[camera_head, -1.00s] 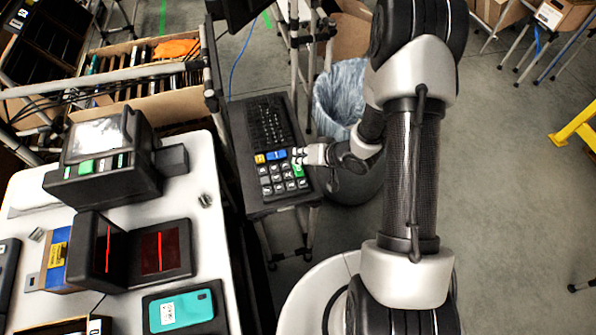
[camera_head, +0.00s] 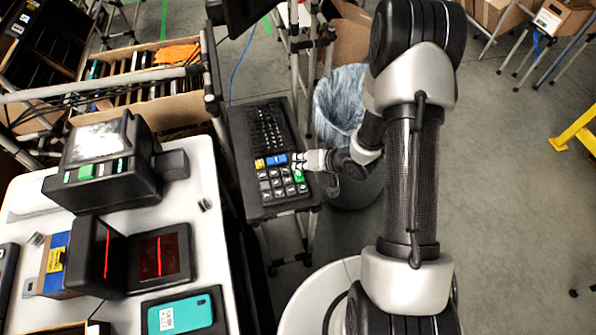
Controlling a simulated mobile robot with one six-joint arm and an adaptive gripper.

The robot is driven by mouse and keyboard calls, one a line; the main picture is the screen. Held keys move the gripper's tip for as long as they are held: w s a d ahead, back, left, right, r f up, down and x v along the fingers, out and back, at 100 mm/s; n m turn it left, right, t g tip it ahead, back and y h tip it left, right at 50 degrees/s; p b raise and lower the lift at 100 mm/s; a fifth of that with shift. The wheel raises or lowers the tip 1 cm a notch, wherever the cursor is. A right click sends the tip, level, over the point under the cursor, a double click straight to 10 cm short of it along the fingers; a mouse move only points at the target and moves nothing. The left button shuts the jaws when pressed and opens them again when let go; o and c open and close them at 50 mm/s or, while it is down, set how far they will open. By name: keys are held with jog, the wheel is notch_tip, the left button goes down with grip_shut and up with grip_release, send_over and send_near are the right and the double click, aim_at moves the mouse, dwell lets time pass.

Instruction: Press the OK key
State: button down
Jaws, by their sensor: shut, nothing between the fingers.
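The keypad (camera_head: 276,181) lies on a small dark stand in the middle of the view. It has white-marked dark keys, a yellow key, a blue key and a green key (camera_head: 298,176) at its right edge. The lettering is too small to read, so I cannot tell for sure which key says OK. My gripper (camera_head: 298,161) is shut and empty. Its tips are at the upper right of the keypad, beside the blue key and just above the green one in the picture. I cannot tell whether they touch a key. Part of the keypad's right edge is hidden by the gripper.
A black keyboard (camera_head: 268,127) lies behind the keypad on the same stand. A bin with a clear bag (camera_head: 341,100) stands right of it, close to my arm. A white table (camera_head: 203,222) at left holds a label printer (camera_head: 105,165), a scanner and a teal phone (camera_head: 181,313).

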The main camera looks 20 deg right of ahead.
jog(key=shift+f, duration=0.1)
dwell(0.4)
jog(key=shift+f, duration=0.3)
jog(key=shift+f+b, duration=0.4)
jog(key=shift+f, duration=0.05)
dwell(0.6)
jog(key=shift+r, duration=0.15)
jog(key=shift+r+p, duration=0.75)
jog(key=shift+p, duration=0.15)
notch_tip(320, 180, up, 5)
jog(key=p, duration=0.4)
jog(key=shift+p, duration=0.35)
dwell(0.4)
